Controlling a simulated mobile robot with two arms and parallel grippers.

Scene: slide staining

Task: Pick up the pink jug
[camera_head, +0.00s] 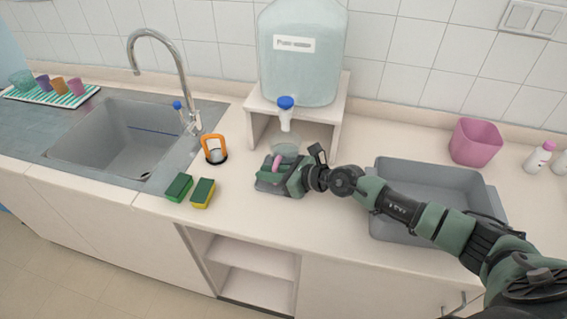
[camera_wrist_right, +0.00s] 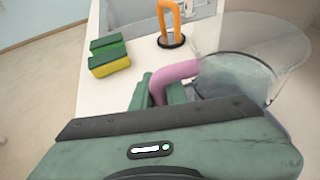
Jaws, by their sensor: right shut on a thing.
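The pink jug has a clear body and a pink handle. In the head view its pink handle (camera_head: 277,162) shows at my right gripper (camera_head: 272,172), and part of its clear body (camera_head: 287,147) shows behind, below the tap of the large water container. In the right wrist view my right gripper (camera_wrist_right: 165,95) is shut on the jug's pink handle (camera_wrist_right: 178,72), with the clear body (camera_wrist_right: 245,60) to the right of the fingers. I cannot tell whether the jug touches the counter. My left gripper is not in view.
The water container (camera_head: 300,60) with a blue-topped tap stands on a white stand (camera_head: 338,110) behind the gripper. Sponges (camera_head: 203,193) and an orange-handled item (camera_head: 214,148) lie left. A grey basin (camera_head: 425,178) sits under my right arm, and a pink bin (camera_head: 475,142) stands behind it.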

